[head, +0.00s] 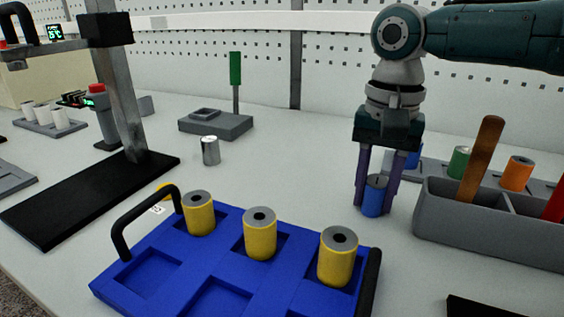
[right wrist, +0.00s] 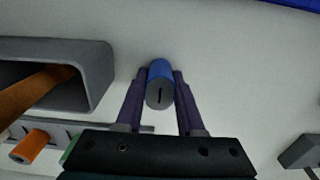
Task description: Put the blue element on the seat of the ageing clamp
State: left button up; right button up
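The blue element (head: 375,197) is a small upright cylinder with a grey top marked by a dark slot. My right gripper (head: 378,198) points down with a purple finger on each side of it, and both fingers appear to touch it. It also shows between the fingers in the right wrist view (right wrist: 159,85). I cannot tell whether it touches the table. A grey base with a raised square seat and an upright green lever, which looks like the ageing clamp (head: 228,127), stands at the back centre. Its seat (head: 205,113) looks empty. My left gripper is not in view.
A blue tray (head: 185,254) with several yellow spindles stands in front. A grey bin (head: 440,222) with a wooden handle is close right of my right gripper, with a rack behind. A metal cylinder (head: 210,150) stands before the clamp. A black-based stand (head: 90,200) is left.

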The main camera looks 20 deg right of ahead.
jog(key=o, duration=0.5)
jog(key=shift+c, duration=0.2)
